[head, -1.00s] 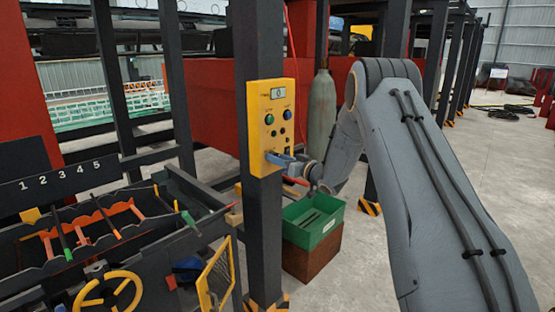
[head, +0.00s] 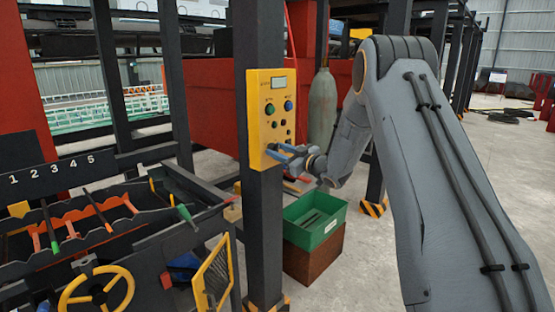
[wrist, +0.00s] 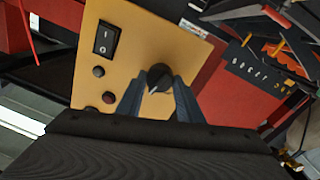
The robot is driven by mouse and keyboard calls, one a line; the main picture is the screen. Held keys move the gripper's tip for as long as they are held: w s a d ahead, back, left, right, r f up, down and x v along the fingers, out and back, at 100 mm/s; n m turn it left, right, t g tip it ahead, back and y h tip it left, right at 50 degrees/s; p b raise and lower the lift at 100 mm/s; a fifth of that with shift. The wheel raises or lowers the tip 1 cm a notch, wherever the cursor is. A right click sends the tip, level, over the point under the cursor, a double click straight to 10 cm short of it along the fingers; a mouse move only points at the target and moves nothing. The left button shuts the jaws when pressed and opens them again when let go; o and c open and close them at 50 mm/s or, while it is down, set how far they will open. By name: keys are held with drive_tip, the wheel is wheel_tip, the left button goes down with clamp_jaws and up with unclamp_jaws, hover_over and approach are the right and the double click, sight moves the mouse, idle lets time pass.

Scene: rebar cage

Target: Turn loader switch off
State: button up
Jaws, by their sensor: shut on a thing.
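The yellow control panel (head: 256,118) is fixed to a dark upright post. It has a small display (head: 278,83), a green button (head: 269,109) and a blue button (head: 288,105). In the wrist view the panel (wrist: 128,62) shows a black rocker switch (wrist: 107,40) marked I and O, and a black rotary knob (wrist: 159,77). My gripper (head: 276,151) is at the lower part of the panel. In the wrist view its blue-grey fingers (wrist: 158,88) are shut on the knob, one on each side. The knob is hidden in the head view. No digit is legible on the display.
A green bin (head: 314,222) on a brown box stands below right of the post. A dark rack with numbered slots (head: 62,172) and a yellow handwheel (head: 97,296) stand at left. Open floor lies at right.

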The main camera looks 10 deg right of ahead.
drive_tip(key=n+y+b, duration=0.1)
drive_tip(key=n+b, duration=1.2)
drive_tip(key=b, duration=0.2)
drive_tip(key=shift+f, duration=0.15)
drive_tip(key=o, duration=1.1)
drive_tip(key=shift+c, duration=0.2)
drive_tip(key=b+v, duration=0.1)
drive_tip(key=v, duration=0.7)
drive_tip(key=shift+w, duration=0.1)
